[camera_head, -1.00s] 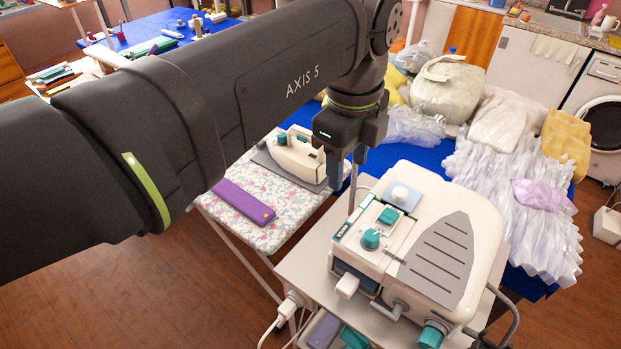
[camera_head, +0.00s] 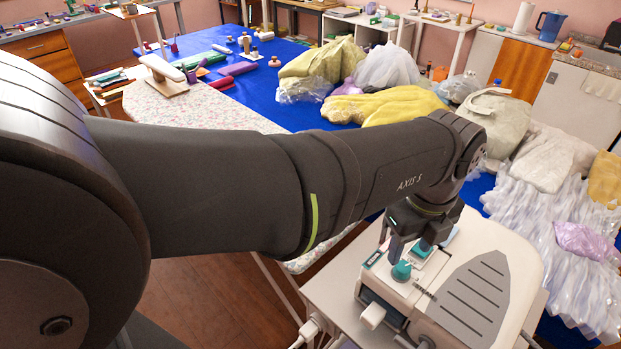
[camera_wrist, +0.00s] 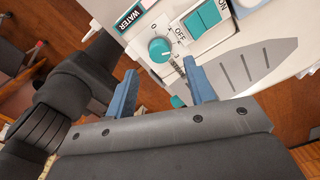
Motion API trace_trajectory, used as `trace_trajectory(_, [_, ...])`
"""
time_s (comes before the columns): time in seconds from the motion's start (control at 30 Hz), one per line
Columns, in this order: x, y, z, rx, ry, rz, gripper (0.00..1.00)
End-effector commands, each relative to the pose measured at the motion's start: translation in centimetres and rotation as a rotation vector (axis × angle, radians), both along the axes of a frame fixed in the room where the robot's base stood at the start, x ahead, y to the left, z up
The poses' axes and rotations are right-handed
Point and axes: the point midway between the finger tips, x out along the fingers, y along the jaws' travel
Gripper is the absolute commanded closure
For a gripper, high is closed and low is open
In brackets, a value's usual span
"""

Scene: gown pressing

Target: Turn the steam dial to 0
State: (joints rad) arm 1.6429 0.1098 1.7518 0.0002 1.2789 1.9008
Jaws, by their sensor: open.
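The steam dial (camera_head: 401,271) is a round teal knob on the cream steam station (camera_head: 505,248). It also shows in the wrist view (camera_wrist: 160,48), on a pale face with a small "0" printed above it. The other scale marks and the dial's exact setting are too small to read surely. My gripper (camera_head: 412,247) is low over the station, close behind the dial. In the wrist view my gripper (camera_wrist: 161,72) has its two blue fingers apart, with the dial beyond and between their tips. Nothing is held, and I cannot see contact.
A teal ON/OFF rocker switch (camera_wrist: 203,16) sits right beside the dial. A WATER label (camera_wrist: 131,14) is to its left. A white knob or handle (camera_head: 373,316) juts from the station's front. Plastic-wrapped garments (camera_head: 545,225) lie to the right.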

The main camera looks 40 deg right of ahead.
Motion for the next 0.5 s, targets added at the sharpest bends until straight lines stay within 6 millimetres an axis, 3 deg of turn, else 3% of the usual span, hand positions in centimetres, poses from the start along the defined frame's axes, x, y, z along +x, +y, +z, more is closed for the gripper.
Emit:
trace_trajectory(0.2, [0.0, 0.0, -3.7, 0.002, -0.001, 0.001, 0.51])
trace_trajectory(0.5, [0.0, 0.0, -5.1, 0.000, 0.000, 0.001, 0.51])
